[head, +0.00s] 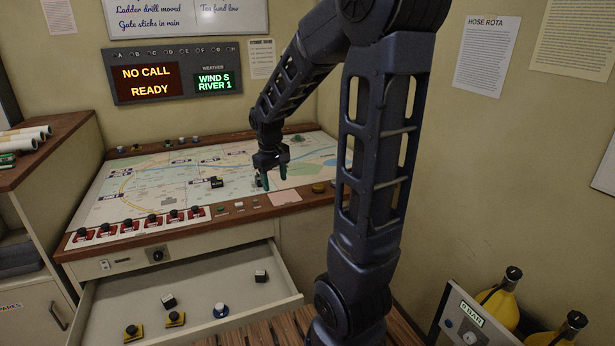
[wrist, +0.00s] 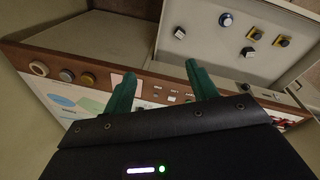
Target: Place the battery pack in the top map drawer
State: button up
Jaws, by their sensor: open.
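My gripper (head: 274,177) is open, its two green fingers pointing down over the right part of the map table. The fingers also show in the wrist view (wrist: 160,86), with nothing visible between them. A small dark grey piece (head: 256,183) stands on the map just left of the fingers. A black block (head: 216,182) lies farther left on the map. I cannot tell which piece is the battery pack. The drawer (head: 233,290) under the map table is pulled open. Two black-and-white blocks (head: 168,301) (head: 261,276) lie in it.
The drawer also holds two yellow pieces with black tops (head: 131,332) (head: 175,319) and a blue-and-white knob (head: 221,310). Bare floor shows between them. Red tags with black knobs (head: 135,226) line the table's front left. Yellow cylinders (head: 498,302) stand at the lower right.

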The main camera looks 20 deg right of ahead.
jog(key=s+d+r+m+t, duration=0.1)
jog(key=s+r, duration=0.2)
jog(key=s, duration=0.3)
jog(key=s+d+r+m+t, duration=0.1)
jog(key=s+r+m, duration=0.1)
jog(key=s, duration=0.5)
jog(key=s+d+r+m+t+y, duration=0.1)
jog(key=s+r+m, duration=0.1)
jog(key=s+r, duration=0.2)
jog(key=s, duration=0.2)
jog(key=shift+s, duration=0.35)
jog(key=shift+r, duration=0.1)
jog(key=shift+c, duration=0.2)
